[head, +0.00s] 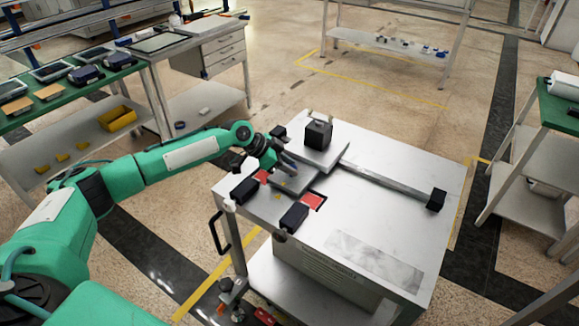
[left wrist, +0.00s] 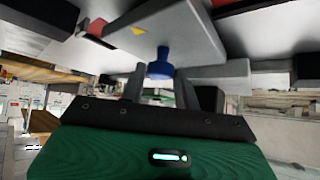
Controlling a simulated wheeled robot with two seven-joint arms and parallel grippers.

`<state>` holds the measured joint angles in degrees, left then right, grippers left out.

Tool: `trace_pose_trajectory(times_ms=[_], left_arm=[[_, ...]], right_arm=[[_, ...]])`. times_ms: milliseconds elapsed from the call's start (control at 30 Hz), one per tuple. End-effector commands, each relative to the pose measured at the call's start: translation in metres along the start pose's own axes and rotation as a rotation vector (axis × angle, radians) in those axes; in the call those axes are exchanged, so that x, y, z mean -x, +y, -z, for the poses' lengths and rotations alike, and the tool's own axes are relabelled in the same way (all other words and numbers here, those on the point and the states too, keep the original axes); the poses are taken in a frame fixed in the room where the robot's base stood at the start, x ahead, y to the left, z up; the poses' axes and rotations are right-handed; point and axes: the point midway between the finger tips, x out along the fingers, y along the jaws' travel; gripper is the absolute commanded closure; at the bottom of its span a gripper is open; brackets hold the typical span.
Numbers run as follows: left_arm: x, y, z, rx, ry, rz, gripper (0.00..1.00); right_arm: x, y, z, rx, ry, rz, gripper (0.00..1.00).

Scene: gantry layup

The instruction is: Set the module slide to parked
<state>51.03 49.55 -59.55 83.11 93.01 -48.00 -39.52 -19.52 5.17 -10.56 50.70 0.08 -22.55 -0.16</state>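A grey plate with a yellow triangle (head: 278,197) lies on the cart top between two red patches; I take it as part of the module slide but cannot be sure. The plate also fills the top of the left wrist view (left wrist: 180,30), with a blue knob (left wrist: 160,66) standing out from it. My left gripper (head: 287,165) is over the plate's far side. In the left wrist view its fingers (left wrist: 160,88) are apart, one each side of the knob; small gaps seem to show. My right gripper is not in view.
A rail (head: 390,180) runs right to a black end block (head: 436,199). Black blocks (head: 244,190) (head: 293,217) stand near the red patches. The cart top (head: 410,235) is clear at front right.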

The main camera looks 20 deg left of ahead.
Motion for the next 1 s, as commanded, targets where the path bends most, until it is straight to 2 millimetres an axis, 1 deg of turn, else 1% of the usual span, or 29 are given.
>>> trace_pose_trajectory(times_ms=[33,67,100,367,467,567,867,1000], left_arm=[[0.000,0.000,0.001,0.000,0.000,0.000,0.58],[0.000,0.000,0.000,0.000,0.000,0.000,0.52],[0.000,0.000,0.000,0.000,0.000,0.000,0.51],[0.001,0.000,0.000,0.000,0.000,0.000,0.51],[0.007,0.000,-0.001,0.000,-0.001,0.001,0.51],[0.022,-0.001,-0.001,0.000,0.000,0.002,0.51],[0.090,-0.001,-0.002,-0.001,-0.001,0.003,0.51],[0.116,0.000,-0.001,-0.001,-0.001,0.002,0.51]], right_arm=[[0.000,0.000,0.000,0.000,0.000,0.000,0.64],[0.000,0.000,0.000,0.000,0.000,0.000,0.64],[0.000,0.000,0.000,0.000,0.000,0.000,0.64],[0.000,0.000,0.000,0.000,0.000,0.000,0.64],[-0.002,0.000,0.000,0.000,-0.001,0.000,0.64],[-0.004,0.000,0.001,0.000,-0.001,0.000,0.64],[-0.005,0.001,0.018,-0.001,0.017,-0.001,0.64],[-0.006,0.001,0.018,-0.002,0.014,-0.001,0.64]])
